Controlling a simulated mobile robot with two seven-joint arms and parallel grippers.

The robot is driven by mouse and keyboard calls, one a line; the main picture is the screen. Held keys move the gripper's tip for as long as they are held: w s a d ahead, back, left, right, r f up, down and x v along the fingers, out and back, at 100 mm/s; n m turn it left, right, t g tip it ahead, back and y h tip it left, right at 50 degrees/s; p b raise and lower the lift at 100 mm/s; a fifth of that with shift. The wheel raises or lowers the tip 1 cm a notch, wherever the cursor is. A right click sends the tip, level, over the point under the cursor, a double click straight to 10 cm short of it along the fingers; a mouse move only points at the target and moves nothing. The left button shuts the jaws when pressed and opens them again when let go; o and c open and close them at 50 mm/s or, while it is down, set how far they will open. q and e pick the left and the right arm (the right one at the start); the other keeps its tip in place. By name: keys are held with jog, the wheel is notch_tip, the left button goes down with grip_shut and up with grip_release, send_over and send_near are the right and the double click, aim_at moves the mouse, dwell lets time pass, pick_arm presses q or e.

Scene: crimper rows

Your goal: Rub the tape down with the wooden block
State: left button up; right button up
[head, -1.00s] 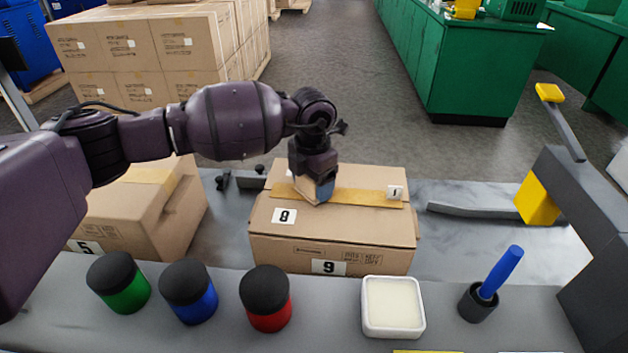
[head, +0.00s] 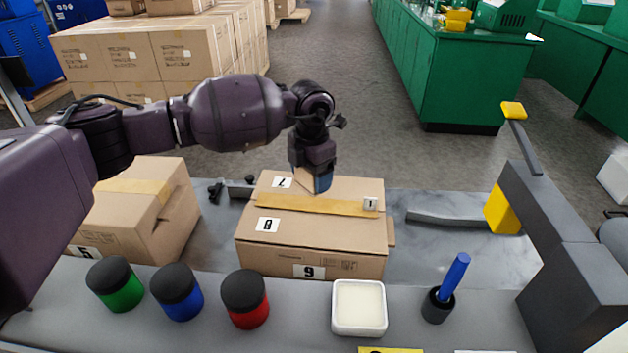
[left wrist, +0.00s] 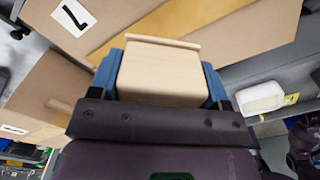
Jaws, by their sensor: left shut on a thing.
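A closed cardboard carton (head: 310,247) marked 9 lies flat on the grey bench. A strip of tan tape (head: 318,206) runs across its lid, between the labels 7 and 8, to a small white tag marked 1 near its right end. My left gripper (head: 314,183) is shut on the pale wooden block (head: 304,181) over the far half of the lid. In the left wrist view the block (left wrist: 160,72) sits between blue fingers, with the tape (left wrist: 125,37) beside it. I cannot tell whether the block touches the lid. My right gripper is not in view.
Another carton (head: 150,215) stands at left. Green, blue and red jars with black lids, a white dish (head: 358,307) and a blue-handled tool in a black cup (head: 440,300) line the front ledge. A grey device with yellow parts (head: 535,215) stands at right.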

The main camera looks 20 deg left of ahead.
pick_arm(q)
jog(key=shift+r, duration=0.9)
jog(key=shift+r+p, duration=0.5)
jog(key=shift+f, duration=0.15)
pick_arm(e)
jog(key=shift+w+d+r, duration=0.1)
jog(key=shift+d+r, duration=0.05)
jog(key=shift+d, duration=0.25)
